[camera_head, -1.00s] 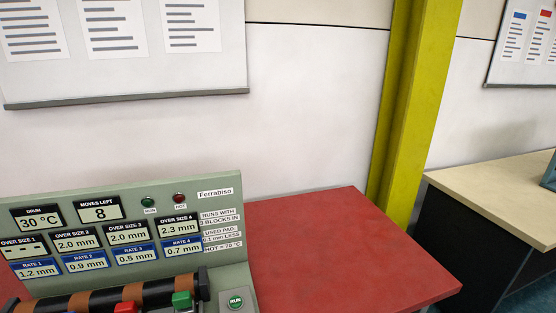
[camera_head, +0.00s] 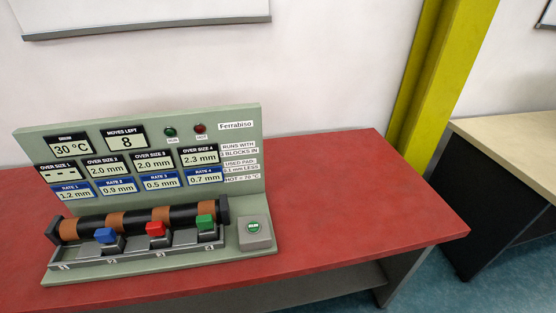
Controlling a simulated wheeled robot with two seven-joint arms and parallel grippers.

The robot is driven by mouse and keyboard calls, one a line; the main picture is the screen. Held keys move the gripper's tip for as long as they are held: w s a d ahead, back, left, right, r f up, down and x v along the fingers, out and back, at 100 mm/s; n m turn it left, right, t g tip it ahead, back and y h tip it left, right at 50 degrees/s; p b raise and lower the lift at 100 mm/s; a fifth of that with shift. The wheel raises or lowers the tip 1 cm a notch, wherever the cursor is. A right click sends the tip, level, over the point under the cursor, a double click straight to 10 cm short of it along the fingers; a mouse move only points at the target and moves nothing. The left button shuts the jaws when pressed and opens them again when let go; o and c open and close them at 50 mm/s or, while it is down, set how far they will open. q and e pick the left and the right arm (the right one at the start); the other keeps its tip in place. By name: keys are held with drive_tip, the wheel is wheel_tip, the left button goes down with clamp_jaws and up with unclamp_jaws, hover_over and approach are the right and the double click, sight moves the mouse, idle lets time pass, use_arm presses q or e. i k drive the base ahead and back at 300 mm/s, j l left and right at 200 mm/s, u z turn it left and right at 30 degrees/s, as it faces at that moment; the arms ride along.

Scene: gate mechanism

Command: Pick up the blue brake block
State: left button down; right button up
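The blue brake block (camera_head: 105,236) sits in the front rail of the green-grey machine (camera_head: 160,262), on a grey holder against the drum (camera_head: 140,219). It is the leftmost of the coloured blocks. A red block (camera_head: 155,229) and a green block (camera_head: 205,222) sit to its right in the same rail. The drum is black with orange-brown bands. Neither of my grippers shows in the head view.
The machine stands on a red table (camera_head: 360,200), which is clear to its right. A RUN button box (camera_head: 255,234) is at the machine's front right. The panel (camera_head: 230,130) reads drum 30 °C and moves left 8. A yellow-green post (camera_head: 430,80) stands behind the table.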

sight(112, 243)
drive_tip(key=u, duration=0.4)
drive_tip(key=j+u, duration=0.15)
drive_tip(key=u, duration=0.6)
drive_tip(key=i+u, duration=0.1)
drive_tip(key=u, duration=0.3)
drive_tip(key=i+j+z, duration=0.15)
drive_tip(key=j, duration=0.25)
drive_tip(key=i+j+z, duration=0.15)
drive_tip(key=j, duration=0.3)
drive_tip(key=j+z, duration=0.2)
drive_tip(key=j, duration=0.25)
